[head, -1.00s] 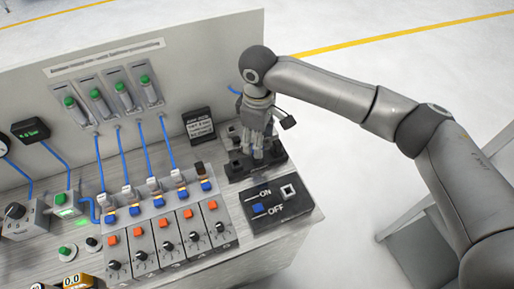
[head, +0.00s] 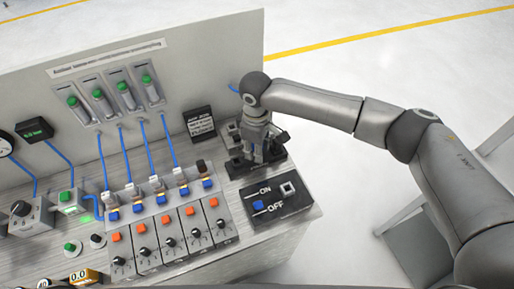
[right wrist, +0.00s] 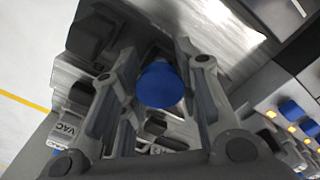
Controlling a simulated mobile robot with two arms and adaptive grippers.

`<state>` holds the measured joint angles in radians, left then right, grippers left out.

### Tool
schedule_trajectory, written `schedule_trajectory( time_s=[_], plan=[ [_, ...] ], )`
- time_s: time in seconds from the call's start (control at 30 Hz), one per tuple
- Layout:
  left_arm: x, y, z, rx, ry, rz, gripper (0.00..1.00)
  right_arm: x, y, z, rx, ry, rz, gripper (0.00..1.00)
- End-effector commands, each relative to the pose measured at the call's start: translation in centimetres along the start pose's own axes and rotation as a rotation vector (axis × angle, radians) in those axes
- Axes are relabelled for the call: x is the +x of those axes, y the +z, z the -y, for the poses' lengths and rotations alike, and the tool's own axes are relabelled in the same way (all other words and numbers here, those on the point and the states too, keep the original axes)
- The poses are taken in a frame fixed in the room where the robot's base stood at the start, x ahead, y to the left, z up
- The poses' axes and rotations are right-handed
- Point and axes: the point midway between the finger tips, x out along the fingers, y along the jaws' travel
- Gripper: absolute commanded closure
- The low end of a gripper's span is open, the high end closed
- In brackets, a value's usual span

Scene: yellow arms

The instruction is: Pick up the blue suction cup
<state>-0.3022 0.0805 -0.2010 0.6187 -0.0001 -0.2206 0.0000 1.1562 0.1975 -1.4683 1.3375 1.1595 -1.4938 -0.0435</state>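The blue suction cup (right wrist: 160,86) shows in the right wrist view as a round blue piece between the two fingers of my right gripper (right wrist: 160,95). The fingers stand apart on either side of it. A narrow gap shows on its right side; contact on the left cannot be told. In the head view, my right gripper (head: 258,150) points down over the black holder (head: 240,170) at the panel's right end. The cup is mostly hidden there behind the fingers. My left gripper is not in view.
The ON/OFF switch box (head: 280,203) stands just in front of the holder. A row of valve units with orange buttons (head: 167,220) lies to the left. Open floor is right of the bench.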

Motion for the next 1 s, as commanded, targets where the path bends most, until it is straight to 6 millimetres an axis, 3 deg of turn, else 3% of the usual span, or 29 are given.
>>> schedule_trajectory(
  time_s=[0.57, 0.73, 1.0],
  plan=[
    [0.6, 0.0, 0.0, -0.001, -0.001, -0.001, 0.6, -0.9, -0.1, -0.1, 0.001, 0.001, -0.002, 0.85],
    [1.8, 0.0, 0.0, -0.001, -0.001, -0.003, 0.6, -3.1, -0.1, 0.0, 0.0, 0.001, -0.005, 0.85],
    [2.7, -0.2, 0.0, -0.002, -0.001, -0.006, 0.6, -7.9, 0.3, 4.0, -0.005, 0.001, -0.005, 0.85]
  ],
)
